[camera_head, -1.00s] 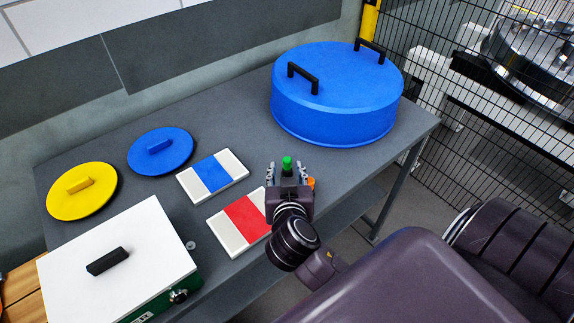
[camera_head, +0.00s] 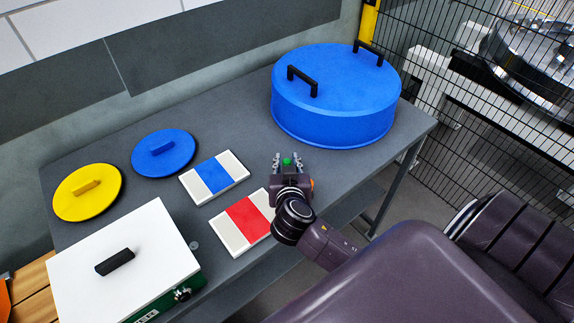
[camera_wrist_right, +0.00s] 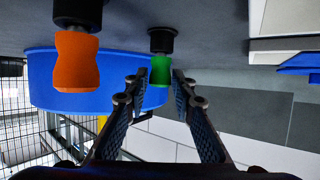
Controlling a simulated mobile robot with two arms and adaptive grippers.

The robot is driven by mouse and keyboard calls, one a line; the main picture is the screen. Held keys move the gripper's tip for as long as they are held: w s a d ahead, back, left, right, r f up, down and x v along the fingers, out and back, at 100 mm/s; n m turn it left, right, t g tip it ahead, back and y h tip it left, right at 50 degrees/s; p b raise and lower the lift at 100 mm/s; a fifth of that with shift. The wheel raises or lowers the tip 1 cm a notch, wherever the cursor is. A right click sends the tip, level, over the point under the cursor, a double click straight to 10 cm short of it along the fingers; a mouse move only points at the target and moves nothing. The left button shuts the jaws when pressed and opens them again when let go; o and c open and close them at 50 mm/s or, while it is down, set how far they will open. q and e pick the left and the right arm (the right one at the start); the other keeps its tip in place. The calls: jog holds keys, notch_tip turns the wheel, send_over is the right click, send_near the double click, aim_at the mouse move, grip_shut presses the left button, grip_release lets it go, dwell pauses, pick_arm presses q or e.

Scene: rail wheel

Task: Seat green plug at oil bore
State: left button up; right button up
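The green plug (camera_wrist_right: 161,70) has a green grip on a black part that meets the dark table top, which shows at the top of the right wrist view. In the head view the plug (camera_head: 287,162) shows between the fingers of my right gripper (camera_head: 287,160). The gripper is open; in the right wrist view its fingertips (camera_wrist_right: 158,76) stand on either side of the green grip, with gaps on both sides. I cannot make out the oil bore. My left gripper is out of view.
An orange plug (camera_wrist_right: 75,62) stands close beside the green one. Nearby lie a red-striped block (camera_head: 250,218), a blue-striped block (camera_head: 214,174), a white-lidded box (camera_head: 130,250), and blue (camera_head: 175,160) and yellow (camera_head: 70,205) discs. A large blue drum (camera_head: 330,115) stands behind; a mesh fence (camera_head: 450,130) is right.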

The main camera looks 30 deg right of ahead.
grip_shut()
